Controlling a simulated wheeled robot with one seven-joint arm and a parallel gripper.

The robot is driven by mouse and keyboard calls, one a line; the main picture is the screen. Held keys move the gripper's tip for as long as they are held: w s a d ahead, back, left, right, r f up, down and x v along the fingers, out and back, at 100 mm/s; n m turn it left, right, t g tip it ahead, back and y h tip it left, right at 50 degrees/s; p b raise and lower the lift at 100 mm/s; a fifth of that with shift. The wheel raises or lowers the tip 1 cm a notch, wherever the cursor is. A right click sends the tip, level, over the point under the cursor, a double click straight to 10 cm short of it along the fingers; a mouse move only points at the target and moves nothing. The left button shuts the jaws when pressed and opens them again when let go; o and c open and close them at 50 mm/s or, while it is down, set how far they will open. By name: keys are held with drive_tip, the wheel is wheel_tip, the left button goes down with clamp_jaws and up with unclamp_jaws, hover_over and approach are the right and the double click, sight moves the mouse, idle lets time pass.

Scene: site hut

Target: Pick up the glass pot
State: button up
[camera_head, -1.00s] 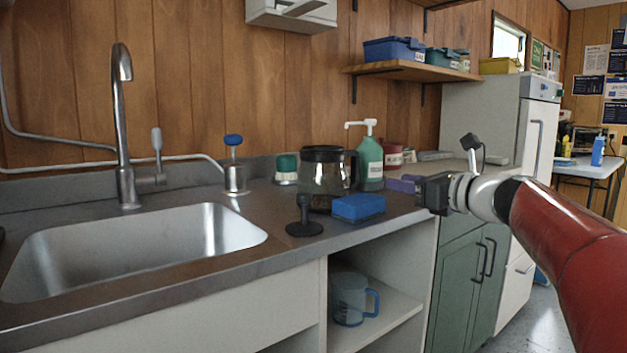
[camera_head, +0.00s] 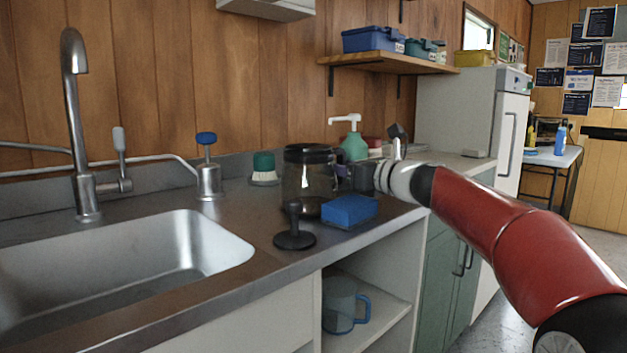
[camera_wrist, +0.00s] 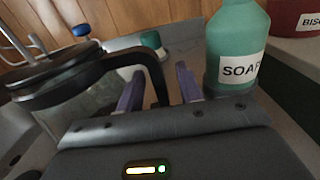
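The glass pot (camera_head: 308,182), clear with a black lid and black handle, stands on the counter behind a blue sponge. In the wrist view the pot (camera_wrist: 82,104) is at the left, its black handle reaching right and bending down. My gripper (camera_wrist: 160,72) is open, with one purple-grey finger on each side of the handle's downward part. I cannot tell whether either finger touches it. In the head view my gripper (camera_head: 352,174) is at the pot's right side, partly hiding the handle.
A green soap bottle (camera_wrist: 236,45) stands close to the right finger. The blue sponge (camera_head: 349,210) and a black plunger-like tool (camera_head: 294,239) are in front of the pot. A green-topped brush (camera_head: 264,168) is behind left. The sink (camera_head: 130,262) lies left.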

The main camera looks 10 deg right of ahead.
drive_tip(key=shift+w+a, duration=0.1)
clamp_jaws()
drive_tip(key=shift+r, duration=0.2)
idle(0.5)
